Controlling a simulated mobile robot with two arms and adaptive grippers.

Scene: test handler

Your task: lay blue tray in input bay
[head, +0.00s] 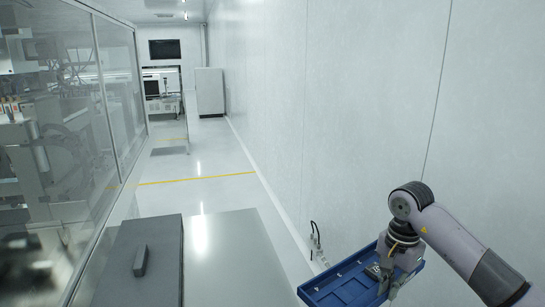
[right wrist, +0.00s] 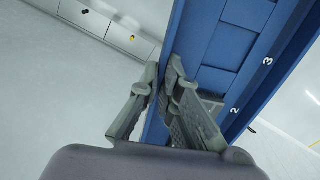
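The blue tray (head: 345,285) is at the lower right of the head view, off the floor and beside the white wall. My right gripper (head: 391,268) is at its right part. In the right wrist view, the two grey fingers (right wrist: 163,80) sit on either side of the wall of the tray (right wrist: 205,45) and grip it. The numbers 2 and 3 show on the tray. Small dark items seem to lie in it near the gripper. My left gripper is not in view. I cannot make out the input bay for certain.
A grey metal worktop (head: 230,255) with a dark lid (head: 158,245) and its handle (head: 139,261) is at the lower middle. A glass-walled machine (head: 75,130) stands on the left. The white wall (head: 350,120) is close on the right. The aisle floor (head: 200,165) ahead is clear.

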